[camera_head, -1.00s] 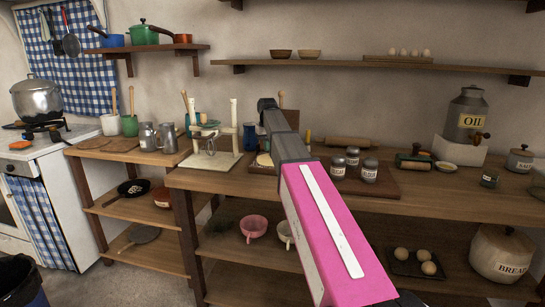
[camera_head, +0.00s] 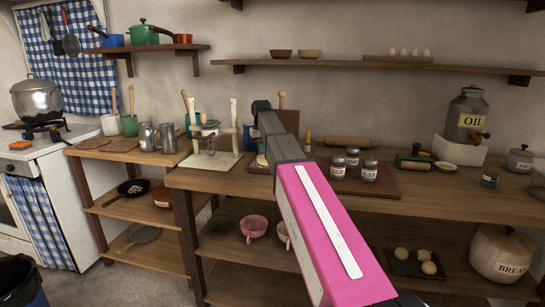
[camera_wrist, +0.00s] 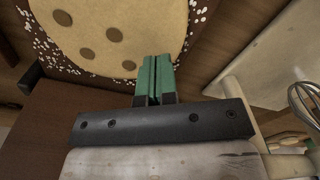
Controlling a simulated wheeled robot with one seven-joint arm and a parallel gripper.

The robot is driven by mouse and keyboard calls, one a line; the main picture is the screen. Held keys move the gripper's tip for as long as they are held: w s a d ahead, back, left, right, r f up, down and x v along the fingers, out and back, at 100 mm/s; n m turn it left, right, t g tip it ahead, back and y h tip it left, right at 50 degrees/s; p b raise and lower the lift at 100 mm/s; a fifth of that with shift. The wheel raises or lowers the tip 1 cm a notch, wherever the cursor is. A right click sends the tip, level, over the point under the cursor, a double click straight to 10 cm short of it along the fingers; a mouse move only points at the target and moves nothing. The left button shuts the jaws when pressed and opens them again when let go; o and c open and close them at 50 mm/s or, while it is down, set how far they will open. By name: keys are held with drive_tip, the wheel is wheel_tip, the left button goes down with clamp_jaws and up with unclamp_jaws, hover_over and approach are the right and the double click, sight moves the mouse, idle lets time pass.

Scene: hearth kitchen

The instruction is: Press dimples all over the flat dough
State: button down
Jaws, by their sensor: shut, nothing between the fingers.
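The flat dough (camera_wrist: 110,28) is a pale round sheet at the top of the wrist view, with several round brown dimples. White specks lie around its edge on a dark board (camera_wrist: 52,58). My gripper (camera_wrist: 154,62) has green fingers, shut together and empty. Its tips overlap the dough's near edge in the wrist view; I cannot tell whether they touch it. In the head view only a sliver of the dough (camera_head: 262,160) shows on the counter beside my arm, and my fingers are hidden.
A white stand (camera_head: 216,158) with a whisk is just left of the dough. A board (camera_head: 385,188) with several labelled jars (camera_head: 352,158) is to the right. A rolling pin (camera_head: 347,142) lies behind. The counter's right front (camera_head: 460,200) is clear.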

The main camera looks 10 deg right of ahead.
sight(265, 161)
drive_tip(key=shift+f, duration=0.8)
idle(0.6)
drive_tip(key=shift+r, duration=1.05)
drive_tip(key=shift+s, duration=0.1)
drive_tip(key=shift+s+d, duration=0.15)
drive_tip(key=shift+s, duration=1)
drive_tip(key=shift+s+d, duration=0.1)
drive_tip(key=shift+s, duration=1)
drive_tip(key=shift+f, duration=0.15)
